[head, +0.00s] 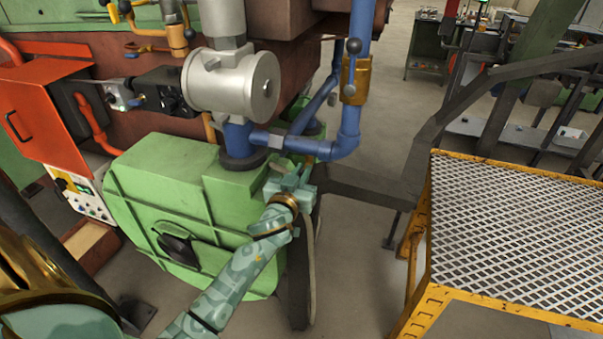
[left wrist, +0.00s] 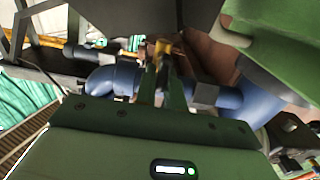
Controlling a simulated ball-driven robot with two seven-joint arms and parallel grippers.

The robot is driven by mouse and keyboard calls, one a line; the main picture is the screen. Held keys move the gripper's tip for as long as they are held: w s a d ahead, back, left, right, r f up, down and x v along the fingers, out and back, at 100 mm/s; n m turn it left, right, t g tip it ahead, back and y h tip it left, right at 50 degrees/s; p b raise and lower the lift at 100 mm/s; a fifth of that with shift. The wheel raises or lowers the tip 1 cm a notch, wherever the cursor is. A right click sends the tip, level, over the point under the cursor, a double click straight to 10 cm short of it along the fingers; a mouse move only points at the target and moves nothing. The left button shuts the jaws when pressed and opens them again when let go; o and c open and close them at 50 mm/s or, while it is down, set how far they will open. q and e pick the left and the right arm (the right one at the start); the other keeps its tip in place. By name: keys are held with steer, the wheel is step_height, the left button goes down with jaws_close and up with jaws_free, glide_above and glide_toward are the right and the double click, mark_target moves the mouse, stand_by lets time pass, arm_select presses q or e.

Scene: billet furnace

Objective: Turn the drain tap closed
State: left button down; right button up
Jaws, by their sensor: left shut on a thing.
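My left gripper (head: 290,178) is at the right end of the green housing, just below the blue pipe. In the left wrist view its two dark green fingers (left wrist: 162,66) are close together. A small yellow-brass piece (left wrist: 163,47) shows at their tips, and I take it as part of the drain tap. The gripper is shut on it. In the head view the gripper hides this piece, so how far the tap is turned cannot be told. My right gripper is not in view.
A blue pipe (head: 348,125) with a brass valve (head: 356,80) and black-knobbed lever rises close by. A silver cylinder (head: 232,82) stands above the green housing (head: 175,190). A yellow-edged grating platform (head: 520,225) is at right.

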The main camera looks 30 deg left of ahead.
arm_select(q)
steer(key=m, duration=0.3)
steer(key=m+p, duration=0.1)
steer(key=m, duration=0.1)
steer(key=shift+d+f, duration=0.1)
steer(key=shift+d, duration=0.2)
steer(key=shift+w+d+f+m, duration=0.1)
steer(key=shift+f+m, duration=0.1)
steer(key=shift+m, duration=1.95)
steer(key=shift+d+f+m, duration=0.1)
steer(key=shift+f+m, duration=0.1)
steer(key=shift+m, duration=1.9)
steer(key=shift+w+d+f+m, duration=0.1)
steer(key=shift+f+m, duration=0.1)
steer(key=shift+m, duration=1.95)
steer(key=shift+s, duration=0.1)
steer(key=c, duration=1.5)
jaws_free()
